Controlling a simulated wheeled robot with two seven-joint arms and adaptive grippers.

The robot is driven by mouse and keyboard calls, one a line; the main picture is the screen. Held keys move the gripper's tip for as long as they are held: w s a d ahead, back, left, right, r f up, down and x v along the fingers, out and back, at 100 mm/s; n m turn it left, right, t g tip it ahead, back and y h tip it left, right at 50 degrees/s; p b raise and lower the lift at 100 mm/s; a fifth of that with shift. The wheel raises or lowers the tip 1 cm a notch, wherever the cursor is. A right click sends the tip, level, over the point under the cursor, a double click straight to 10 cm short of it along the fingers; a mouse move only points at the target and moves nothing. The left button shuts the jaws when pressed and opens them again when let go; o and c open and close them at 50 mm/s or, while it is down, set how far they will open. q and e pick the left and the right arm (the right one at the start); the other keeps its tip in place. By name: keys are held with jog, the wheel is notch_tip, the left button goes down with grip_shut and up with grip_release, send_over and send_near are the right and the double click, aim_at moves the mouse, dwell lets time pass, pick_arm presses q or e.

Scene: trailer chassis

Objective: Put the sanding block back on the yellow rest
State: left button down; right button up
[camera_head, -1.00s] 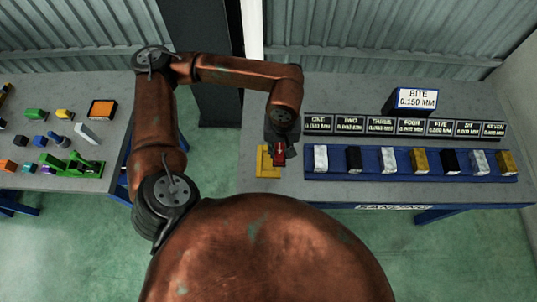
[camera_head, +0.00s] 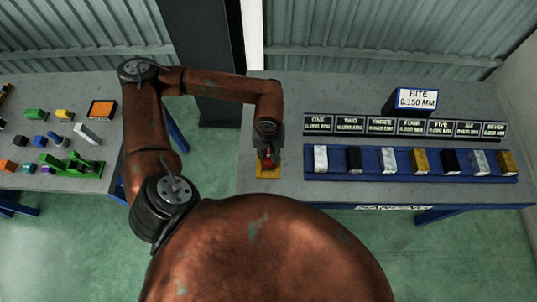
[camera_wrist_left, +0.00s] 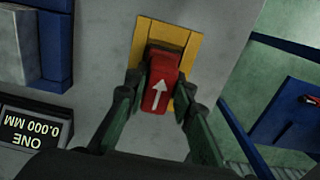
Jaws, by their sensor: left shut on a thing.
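The sanding block (camera_wrist_left: 160,84) is red with a white arrow on its face. My left gripper (camera_wrist_left: 157,100) is shut on it, with a finger on each side. In the head view my left gripper (camera_head: 267,160) is over the yellow rest (camera_head: 268,173) at the left end of the right-hand bench, and only a little red of the block shows. In the left wrist view the yellow rest (camera_wrist_left: 184,42) is a flat frame right behind and below the block. I cannot tell whether the block touches it. My right gripper is not in view.
A blue rack (camera_head: 334,176) with several blocks stands right of the rest. Black number signs (camera_head: 411,126) and a white "BITE 0.150 MM" sign (camera_head: 416,98) stand behind it. A left bench (camera_head: 100,140) holds small coloured parts. Bare grey bench surrounds the rest.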

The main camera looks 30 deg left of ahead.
aim_at(269, 155)
pick_arm(q)
jog(key=shift+f, duration=0.2)
jog(key=c, duration=2)
grip_release()
jog(key=shift+c, duration=0.2)
jog(key=o, duration=0.4)
jog(key=shift+r, duration=0.1)
jog(key=shift+r, duration=0.25)
jog(key=shift+r+p, duration=0.3)
jog(key=shift+r, duration=5.55)
